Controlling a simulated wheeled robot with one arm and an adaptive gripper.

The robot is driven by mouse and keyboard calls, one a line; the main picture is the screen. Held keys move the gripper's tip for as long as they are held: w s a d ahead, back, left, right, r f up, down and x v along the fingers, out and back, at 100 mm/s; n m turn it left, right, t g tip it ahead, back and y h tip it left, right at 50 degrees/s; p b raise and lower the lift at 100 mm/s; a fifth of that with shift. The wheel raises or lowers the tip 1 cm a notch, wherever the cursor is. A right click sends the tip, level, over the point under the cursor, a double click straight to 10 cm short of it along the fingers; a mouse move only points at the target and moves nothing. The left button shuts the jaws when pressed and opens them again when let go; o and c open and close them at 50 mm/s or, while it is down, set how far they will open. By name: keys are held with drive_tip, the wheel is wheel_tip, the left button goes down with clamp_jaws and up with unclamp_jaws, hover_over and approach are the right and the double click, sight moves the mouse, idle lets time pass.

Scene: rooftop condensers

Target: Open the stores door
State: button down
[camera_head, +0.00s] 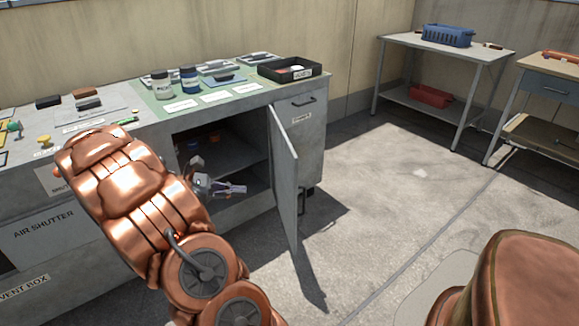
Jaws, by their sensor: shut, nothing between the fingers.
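The stores door (284,178) is a grey cabinet door under the counter. It stands swung wide out from the cabinet, hinged on its right side, with its free edge toward me. The opening shows a dark interior with a shelf (236,158) and a few small items, too dim to make out. My gripper (240,189) is shut and empty, in front of the opening and left of the door, apart from it. My copper arm hides the left part of the opening.
The counter (140,122) carries jars (189,79), labels, small tools and a black tray (289,69). A table with a blue basket (447,36) stands at the back. The floor right of the door is clear.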

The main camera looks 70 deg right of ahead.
sight(293, 166)
drive_tip(key=w+d+f+n+g+h, duration=0.2)
drive_tip(key=w+d+f+h, duration=0.1)
drive_tip(key=d, duration=0.7)
drive_tip(key=b+x, duration=0.3)
drive_tip(key=x, duration=1)
drive_tip(key=shift+s+r+b, duration=0.15)
drive_tip(key=shift+s+b, duration=0.1)
drive_tip(key=shift+b, duration=0.1)
drive_tip(key=shift+d+r+n, duration=0.1)
drive_tip(key=shift+d+n, duration=0.05)
drive_tip(key=shift+n, duration=0.15)
